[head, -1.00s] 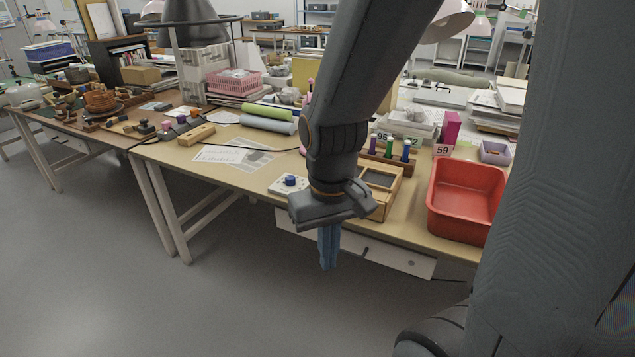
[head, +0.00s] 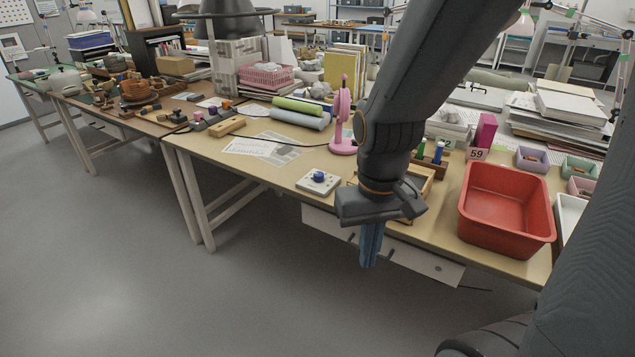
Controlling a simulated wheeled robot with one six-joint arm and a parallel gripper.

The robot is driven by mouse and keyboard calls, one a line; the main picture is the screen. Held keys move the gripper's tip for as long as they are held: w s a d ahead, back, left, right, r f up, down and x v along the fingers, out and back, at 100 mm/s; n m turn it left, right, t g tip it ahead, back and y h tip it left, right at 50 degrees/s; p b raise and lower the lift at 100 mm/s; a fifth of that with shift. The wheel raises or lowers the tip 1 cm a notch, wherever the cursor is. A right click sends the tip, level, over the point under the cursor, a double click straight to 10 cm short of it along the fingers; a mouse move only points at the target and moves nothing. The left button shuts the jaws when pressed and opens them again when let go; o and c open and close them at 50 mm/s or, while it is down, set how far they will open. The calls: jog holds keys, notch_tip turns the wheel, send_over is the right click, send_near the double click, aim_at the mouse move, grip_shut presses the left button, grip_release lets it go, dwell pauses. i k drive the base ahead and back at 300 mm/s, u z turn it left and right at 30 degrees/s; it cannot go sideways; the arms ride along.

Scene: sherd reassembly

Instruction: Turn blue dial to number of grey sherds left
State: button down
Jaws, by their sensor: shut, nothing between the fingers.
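The blue dial (head: 319,176) sits on a small white plate (head: 309,185) near the front edge of the tan table. My gripper (head: 369,262) hangs pointing down in front of the table edge, to the right of and lower in the picture than the dial. Its blue fingers are shut and empty, apart from the dial. Any number marks on the plate are too small to read. I cannot make out grey sherds for certain. A wooden tray (head: 424,186) is partly hidden behind my arm.
A red bin (head: 507,205) stands at the right front of the table. A pink stand (head: 342,125), a paper sheet (head: 250,146) and rolled green and grey cloths (head: 298,107) lie farther back. The tabletop left of the dial is mostly clear. White drawer fronts (head: 425,262) are under the edge.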

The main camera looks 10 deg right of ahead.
aim_at(319, 176)
jog(key=z, duration=2.8)
jog(key=i, duration=0.7)
jog(key=u, duration=0.8)
